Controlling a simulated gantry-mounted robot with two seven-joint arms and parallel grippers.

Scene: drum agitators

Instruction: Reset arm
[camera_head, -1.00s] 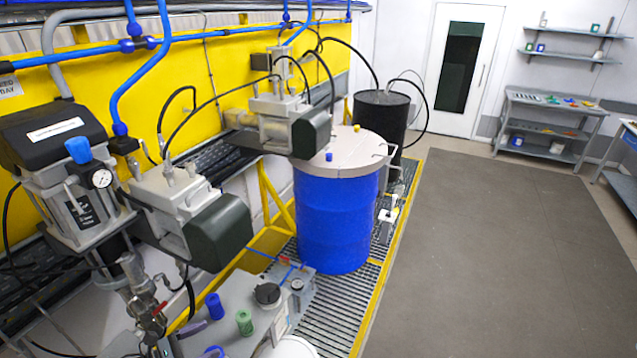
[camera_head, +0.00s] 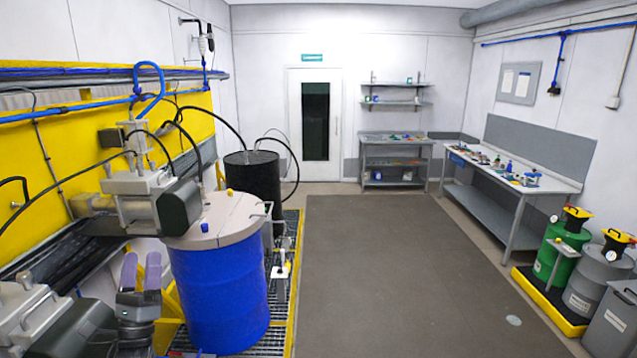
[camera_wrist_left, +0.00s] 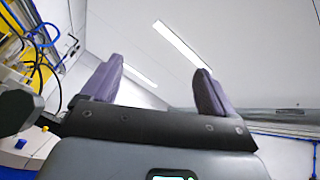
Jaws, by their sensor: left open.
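My left gripper (camera_head: 141,271) shows at the lower left of the head view, pointing up, left of the blue drum (camera_head: 222,295). Its two purple-grey fingers are apart with nothing between them. In the left wrist view the same open fingers (camera_wrist_left: 155,85) frame bare white ceiling and wall. My right gripper is in neither view.
The blue drum has a pale lid (camera_head: 225,222) and a grey-green agitator motor (camera_head: 180,205) beside it. A black drum (camera_head: 254,185) stands behind. A workbench (camera_head: 520,187) and green (camera_head: 556,255) and grey drums are at right. The grey floor mat (camera_head: 400,270) is clear.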

